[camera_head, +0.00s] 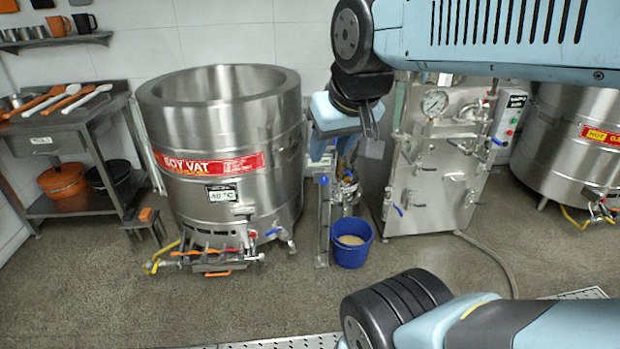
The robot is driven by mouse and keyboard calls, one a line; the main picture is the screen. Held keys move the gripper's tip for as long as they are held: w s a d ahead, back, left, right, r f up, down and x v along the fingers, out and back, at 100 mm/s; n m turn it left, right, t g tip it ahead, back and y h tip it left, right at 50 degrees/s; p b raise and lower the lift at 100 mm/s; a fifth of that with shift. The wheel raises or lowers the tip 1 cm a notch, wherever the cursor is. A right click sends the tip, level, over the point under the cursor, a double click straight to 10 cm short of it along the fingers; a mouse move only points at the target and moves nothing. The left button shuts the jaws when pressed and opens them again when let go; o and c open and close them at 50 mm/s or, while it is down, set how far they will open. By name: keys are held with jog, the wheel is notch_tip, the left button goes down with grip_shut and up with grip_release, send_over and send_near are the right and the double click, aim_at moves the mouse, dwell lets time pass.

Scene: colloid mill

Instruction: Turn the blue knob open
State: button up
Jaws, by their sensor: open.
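Several blue handles show, and I cannot tell which is the task's blue knob. One small blue knob (324,181) is on the narrow steel stand (323,225) in the middle, just below my wrist. Another blue handle (273,232) is at the foot of the soy vat. More blue handles (398,209) are on the steel cabinet at right. My gripper (371,140) hangs in front of the gap between vat and cabinet, with grey finger parts showing. It looks empty and apart from the handles. My arm hides the upper part of the equipment behind it.
A blue bucket (351,250) sits on the floor by the stand. The gauge cabinet (435,190) and a second vat (575,150) stand right. Floor in front is mostly clear.

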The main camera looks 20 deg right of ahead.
jog(key=shift+d, duration=0.15)
jog(key=shift+o, duration=1.1)
jog(key=shift+w, duration=0.2)
jog(key=o, duration=0.4)
jog(key=w+d+m+t+h, duration=0.1)
jog(key=w+m, duration=0.2)
jog(key=w, duration=0.8)
jog(key=shift+d+f, duration=0.15)
jog(key=shift+f, duration=0.05)
jog(key=w+d+f+m+t, duration=0.1)
jog(key=w+d+f+m, duration=0.4)
jog(key=w, duration=0.6)
jog(key=w+d+f+m+t, duration=0.1)
jog(key=w+f+m+t, duration=0.15)
jog(key=w+f, duration=0.6)
jog(key=w+d+f+m+t, duration=0.1)
jog(key=w+d+f+m, duration=0.25)
jog(key=w, duration=0.85)
jog(key=m+t+h, duration=0.1)
jog(key=m+t, duration=0.4)
jog(key=m, duration=1.1)
send_near(324, 181)
jog(key=a+r, duration=0.8)
jog(key=s+d+f+m+h, duration=0.4)
jog(key=f+m, duration=0.4)
jog(key=f, duration=0.2)
jog(key=shift+t, duration=0.45)
jog(key=x, duration=1.3)
jog(key=shift+w+d+r, duration=0.15)
jog(key=shift+d, duration=0.1)
